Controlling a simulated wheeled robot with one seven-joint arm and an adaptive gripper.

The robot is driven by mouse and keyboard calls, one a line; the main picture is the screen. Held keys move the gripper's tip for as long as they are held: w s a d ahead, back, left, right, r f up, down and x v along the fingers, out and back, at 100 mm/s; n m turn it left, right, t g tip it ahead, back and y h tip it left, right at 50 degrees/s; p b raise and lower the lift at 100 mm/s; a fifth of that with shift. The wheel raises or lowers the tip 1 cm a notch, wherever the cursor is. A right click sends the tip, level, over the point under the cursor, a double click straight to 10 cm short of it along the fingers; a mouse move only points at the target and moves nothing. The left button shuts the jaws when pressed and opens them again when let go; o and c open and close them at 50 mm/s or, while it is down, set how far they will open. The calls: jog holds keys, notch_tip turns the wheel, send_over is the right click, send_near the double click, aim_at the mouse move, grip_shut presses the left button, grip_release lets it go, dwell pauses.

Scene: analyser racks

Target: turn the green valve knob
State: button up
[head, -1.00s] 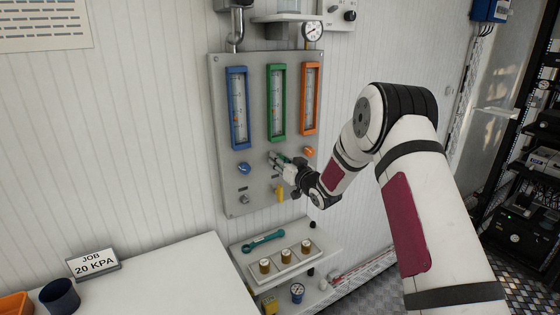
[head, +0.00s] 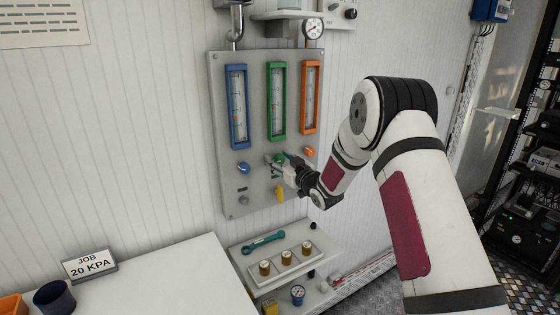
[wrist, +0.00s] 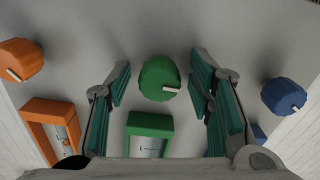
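The green valve knob (wrist: 159,78) is round with a white pointer mark. In the wrist view it sits between the two fingers of my gripper (wrist: 161,72), with a gap on each side. The gripper is open, and its teal pads flank the knob without visible contact. In the head view my gripper (head: 277,163) is at the grey panel (head: 257,188), under the green gauge (head: 277,102), and it mostly hides the knob. The wrist view's pointer mark points right and slightly down.
An orange knob (wrist: 20,60) and a blue knob (wrist: 283,96) lie outside the fingers on either side. A yellow handle (head: 280,193) is below the gripper. A shelf with a teal wrench (head: 264,243) stands under the panel. A sign (head: 90,265) reads JOB 20 KPA.

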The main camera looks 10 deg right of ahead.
jog(key=shift+s, duration=0.1)
jog(key=v, duration=1.1)
jog(key=shift+s, duration=0.35)
jog(key=shift+d+r, duration=0.1)
jog(key=shift+d, duration=0.05)
jog(key=s+d+r+m+g+h, duration=0.1)
jog(key=s+r+m+g+h, duration=0.35)
jog(key=s+r, duration=0.8)
jog(key=s+a+f+g, duration=0.1)
jog(key=s+g, duration=0.3)
jog(key=s, duration=1.1)
jog(key=s+a+g+h, duration=0.1)
jog(key=s+a+g, duration=0.2)
jog(key=s, duration=1.3)
jog(key=shift+f+m+g, duration=0.35)
jog(key=shift+m, duration=0.1)
